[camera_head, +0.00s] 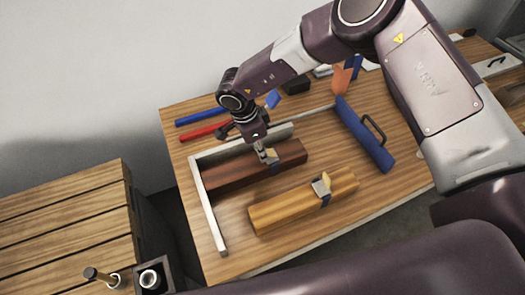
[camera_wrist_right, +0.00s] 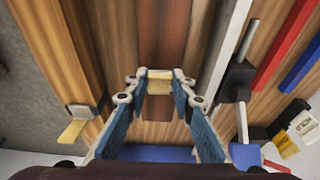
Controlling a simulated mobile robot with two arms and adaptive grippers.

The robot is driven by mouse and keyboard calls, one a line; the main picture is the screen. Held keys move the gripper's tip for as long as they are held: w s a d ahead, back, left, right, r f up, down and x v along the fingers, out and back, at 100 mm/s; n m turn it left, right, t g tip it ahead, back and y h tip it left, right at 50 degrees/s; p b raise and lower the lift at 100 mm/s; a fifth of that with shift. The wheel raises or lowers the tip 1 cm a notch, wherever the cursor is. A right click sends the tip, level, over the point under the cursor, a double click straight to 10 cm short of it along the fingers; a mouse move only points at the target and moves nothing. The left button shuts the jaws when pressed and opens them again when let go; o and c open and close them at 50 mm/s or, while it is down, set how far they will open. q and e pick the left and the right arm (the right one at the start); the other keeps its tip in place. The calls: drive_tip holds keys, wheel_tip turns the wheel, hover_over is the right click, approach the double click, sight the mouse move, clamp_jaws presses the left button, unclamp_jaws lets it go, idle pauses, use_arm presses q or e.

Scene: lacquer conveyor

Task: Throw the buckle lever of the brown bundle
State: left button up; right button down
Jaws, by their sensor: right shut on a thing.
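The brown bundle (camera_head: 228,175) lies on the wooden table inside a pale L-shaped fence, with a dark strap around it and a buckle near its right part. It runs up the middle of the right wrist view (camera_wrist_right: 165,28). My right gripper (camera_head: 265,153) reaches down onto the buckle from above. In the wrist view its fingertips (camera_wrist_right: 158,82) are shut on the pale brass-coloured buckle lever (camera_wrist_right: 160,75). The fingers partly hide the buckle, so the lever's exact angle is unclear. My left gripper is in neither view.
A lighter yellow-brown bundle (camera_head: 285,210) with its own buckle lever (camera_head: 321,186) lies in front. The pale fence (camera_head: 209,212) borders the brown bundle. A blue handled tool (camera_head: 360,135) lies right; blue (camera_head: 199,117) and red (camera_head: 203,131) bars lie behind. A slatted wooden surface (camera_head: 65,220) stands left.

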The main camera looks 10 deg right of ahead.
sight(255, 163)
drive_tip(key=h+b, duration=0.1)
drive_tip(key=b, duration=0.1)
drive_tip(key=a+f+h+b, duration=0.1)
drive_tip(key=b, duration=0.1)
drive_tip(key=f+h+b, duration=0.1)
drive_tip(key=b, duration=0.2)
drive_tip(key=shift+s+a+f+t+h, duration=0.15)
drive_tip(key=shift+a+f+t+h, duration=0.1)
drive_tip(key=shift+t+h, duration=0.15)
drive_tip(key=shift+h+b, duration=0.5)
drive_tip(key=shift+b, duration=0.45)
drive_tip(key=c, duration=1.6)
unclamp_jaws()
drive_tip(key=shift+a+r, duration=0.1)
drive_tip(key=v, duration=1.2)
drive_tip(key=shift+s, duration=0.15)
